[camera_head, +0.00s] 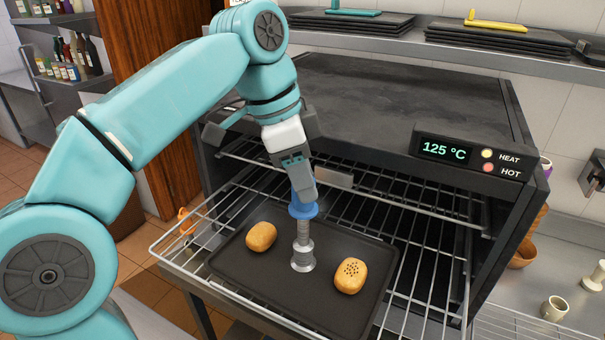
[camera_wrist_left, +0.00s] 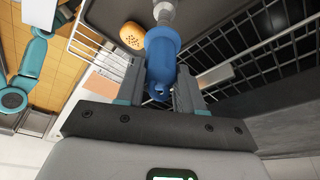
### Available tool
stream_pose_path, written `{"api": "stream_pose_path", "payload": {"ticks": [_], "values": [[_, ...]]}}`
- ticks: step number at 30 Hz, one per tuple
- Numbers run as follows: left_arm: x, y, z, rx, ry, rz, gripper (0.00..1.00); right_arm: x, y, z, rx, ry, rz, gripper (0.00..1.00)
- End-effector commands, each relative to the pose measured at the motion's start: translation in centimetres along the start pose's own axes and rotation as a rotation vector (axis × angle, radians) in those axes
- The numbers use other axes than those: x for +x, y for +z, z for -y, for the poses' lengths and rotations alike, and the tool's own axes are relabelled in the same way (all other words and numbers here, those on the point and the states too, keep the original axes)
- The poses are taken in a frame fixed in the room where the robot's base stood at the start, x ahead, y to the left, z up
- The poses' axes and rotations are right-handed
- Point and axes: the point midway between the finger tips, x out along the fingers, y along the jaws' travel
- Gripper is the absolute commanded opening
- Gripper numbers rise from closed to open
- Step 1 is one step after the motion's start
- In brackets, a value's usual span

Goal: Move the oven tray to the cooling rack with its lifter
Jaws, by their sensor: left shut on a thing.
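A dark oven tray (camera_head: 325,297) with two bread rolls lies on the pulled-out wire rack of the oven. One roll (camera_head: 261,237) is plain, the other (camera_head: 350,275) has dark seeds on top. The lifter (camera_head: 303,246) has a blue handle and a silver stem, and its round foot stands on the tray between the rolls. My left gripper (camera_head: 300,190) is shut on the lifter's blue handle, which also shows between the fingers in the left wrist view (camera_wrist_left: 162,62). The cooling rack (camera_head: 530,325) shows in part at the lower right. My right gripper is out of view.
The black oven (camera_head: 400,95) stands behind the tray, its panel (camera_head: 468,153) reading 125 °C. The pulled-out wire rack (camera_head: 175,258) surrounds the tray. Stacked dark trays (camera_head: 350,24) sit on a shelf above.

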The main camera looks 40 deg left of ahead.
Motion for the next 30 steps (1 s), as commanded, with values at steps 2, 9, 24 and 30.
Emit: {"api": "stream_pose_path", "payload": {"ticks": [2, 9, 24, 30], "values": [[0.17, 0.04, 0.02, 0.074, 0.028, 0.004, 0.00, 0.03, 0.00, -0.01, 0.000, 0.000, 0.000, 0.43], [0.15, 0.05, -0.02, 0.119, 0.040, 0.003, 0.00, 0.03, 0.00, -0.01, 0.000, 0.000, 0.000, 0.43], [0.18, 0.06, -0.01, 0.384, 0.123, 0.003, 0.11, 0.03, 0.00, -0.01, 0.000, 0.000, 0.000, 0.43], [0.10, 0.05, -0.01, 0.383, 0.121, 0.002, 0.00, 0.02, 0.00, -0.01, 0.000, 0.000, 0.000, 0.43]]}}
